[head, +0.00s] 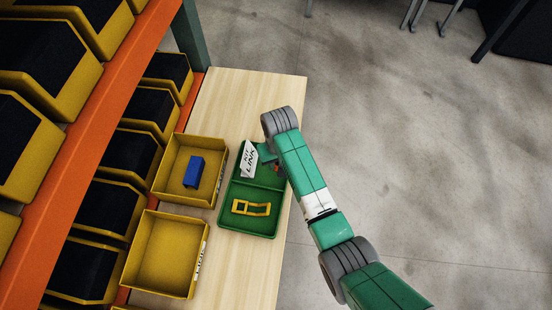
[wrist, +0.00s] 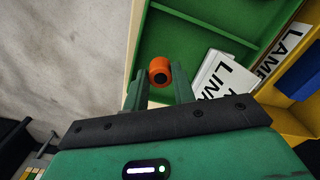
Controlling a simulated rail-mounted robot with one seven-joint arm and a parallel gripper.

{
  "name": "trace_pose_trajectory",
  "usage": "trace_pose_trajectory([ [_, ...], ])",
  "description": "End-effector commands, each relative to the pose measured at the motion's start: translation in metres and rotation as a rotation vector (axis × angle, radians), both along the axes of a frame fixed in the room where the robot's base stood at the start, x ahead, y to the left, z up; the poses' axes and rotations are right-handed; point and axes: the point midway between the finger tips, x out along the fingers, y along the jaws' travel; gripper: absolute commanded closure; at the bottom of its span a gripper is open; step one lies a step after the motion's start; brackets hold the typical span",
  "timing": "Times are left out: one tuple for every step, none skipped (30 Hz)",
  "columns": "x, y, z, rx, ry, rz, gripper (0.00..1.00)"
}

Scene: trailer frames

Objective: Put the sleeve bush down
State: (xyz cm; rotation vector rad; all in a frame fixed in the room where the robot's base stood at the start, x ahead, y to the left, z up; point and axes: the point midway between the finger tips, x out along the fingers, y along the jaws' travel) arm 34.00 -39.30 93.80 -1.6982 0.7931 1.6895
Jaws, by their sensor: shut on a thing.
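The sleeve bush (wrist: 160,66) is a short orange cylinder with a dark bore. In the wrist view it sits between the two fingertips of my gripper (wrist: 161,86), which is shut on it. In the head view the gripper (head: 270,160) is over the far compartment of the green tray (head: 233,222), and only a small reddish bit shows there. The tray's floor shows behind the bush in the wrist view; I cannot tell how high the bush is above it. A white card (head: 249,160) lettered KIT LINK is at the tray's far left corner, beside the gripper.
A yellow frame-shaped part (head: 251,208) lies in the tray's near compartment. Left of the tray stand a yellow bin (head: 166,180) holding a blue block (head: 193,171) and an empty yellow bin (head: 165,255). The wooden table (head: 240,100) is clear at its far end. An orange rack with bins is at left.

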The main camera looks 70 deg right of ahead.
Motion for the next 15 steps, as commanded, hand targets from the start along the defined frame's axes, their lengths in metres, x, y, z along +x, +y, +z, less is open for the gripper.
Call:
trace_pose_trajectory([
  [0.003, -0.004, -0.001, 0.000, 0.000, 0.000, 0.99],
  [0.004, -0.005, -0.001, 0.001, 0.001, 0.000, 0.99],
  [0.005, -0.006, -0.001, 0.001, 0.000, 0.000, 0.99],
  [0.005, -0.006, -0.001, 0.001, 0.000, 0.000, 0.99],
  [0.005, -0.007, -0.001, 0.001, -0.001, 0.000, 0.99],
  [0.007, -0.009, -0.001, 0.001, -0.001, 0.000, 0.99],
  [0.010, -0.013, -0.001, -0.001, -0.001, -0.001, 0.99],
  [0.009, -0.012, -0.009, 0.003, 0.001, -0.001, 0.99],
  [0.008, -0.011, -0.018, 0.003, 0.003, -0.002, 0.99],
  [0.008, -0.011, -0.023, 0.003, 0.003, -0.001, 0.99],
  [0.008, -0.011, -0.028, 0.002, 0.002, -0.001, 0.99],
  [0.008, -0.011, -0.032, 0.002, 0.001, -0.001, 0.99],
  [0.008, -0.011, -0.035, 0.002, 0.001, -0.001, 0.99],
  [0.008, -0.011, -0.036, 0.002, 0.001, -0.001, 0.99],
  [0.008, -0.011, -0.037, 0.000, 0.000, -0.001, 0.99],
])
